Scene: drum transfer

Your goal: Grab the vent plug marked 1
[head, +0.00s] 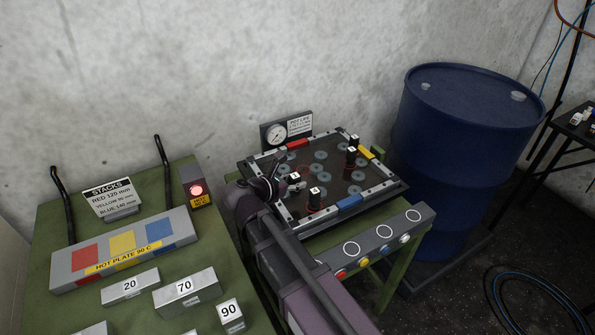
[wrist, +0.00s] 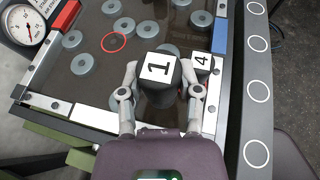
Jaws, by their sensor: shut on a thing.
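The black vent plug with a white top marked 1 (wrist: 160,68) is between my fingers in the wrist view. My gripper (wrist: 160,84) is shut on it. In the head view my gripper (head: 285,187) is over the near left part of the dark tray (head: 332,215), and a white plug top (head: 294,175) shows at its fingers. Whether the plug touches the tray is hidden. The plug marked 4 (wrist: 202,62) stands close beside my right finger in the wrist view.
Other black plugs (head: 352,157) stand at the tray's far right. Grey discs lie across the tray, and a red ring (wrist: 114,43) is marked on it. A gauge (head: 276,134) stands behind. A blue drum (head: 462,130) is at right, a green bench (head: 50,225) with numbered blocks at left.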

